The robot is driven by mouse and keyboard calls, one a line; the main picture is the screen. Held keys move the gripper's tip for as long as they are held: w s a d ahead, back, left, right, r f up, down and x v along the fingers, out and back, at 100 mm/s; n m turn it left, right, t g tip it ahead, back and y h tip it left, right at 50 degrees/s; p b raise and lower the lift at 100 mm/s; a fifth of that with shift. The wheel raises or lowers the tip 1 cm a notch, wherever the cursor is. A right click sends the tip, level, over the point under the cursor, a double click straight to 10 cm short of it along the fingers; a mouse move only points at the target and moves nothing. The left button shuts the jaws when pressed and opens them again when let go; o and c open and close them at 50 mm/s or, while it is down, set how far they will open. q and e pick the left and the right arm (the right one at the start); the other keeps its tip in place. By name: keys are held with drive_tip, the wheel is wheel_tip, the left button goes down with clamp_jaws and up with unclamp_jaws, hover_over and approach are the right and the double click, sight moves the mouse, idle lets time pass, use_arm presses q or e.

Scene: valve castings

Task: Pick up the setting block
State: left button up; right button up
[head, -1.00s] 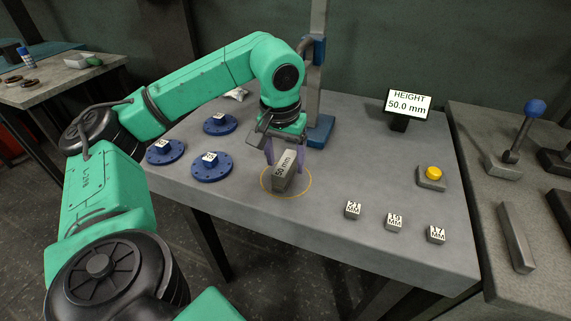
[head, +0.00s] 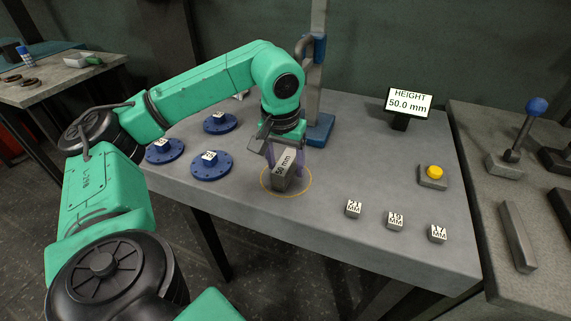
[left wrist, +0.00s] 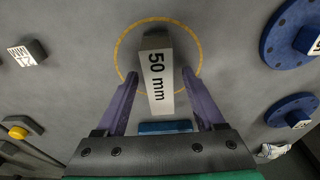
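The setting block (head: 280,183) is a grey block with a white "50 mm" label, standing inside a thin yellow ring on the grey bench. It also shows in the left wrist view (left wrist: 157,80), between my two purple fingers. My left gripper (head: 285,172) points down over the block with one finger on each side. In the left wrist view the left gripper (left wrist: 160,74) is open, and narrow gaps show between the fingertips and the block. My right gripper is in neither view.
Blue flanged castings (head: 211,166) stand left of the block. Small labelled blocks (head: 396,221) line the front right, with a yellow button (head: 434,173) behind. A blue-based post (head: 319,131) stands close behind my gripper. A display (head: 409,103) reads 50.0 mm.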

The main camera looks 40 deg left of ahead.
use_arm(q)
clamp_jaws()
drive_tip(key=shift+r, duration=0.1)
idle(1.1)
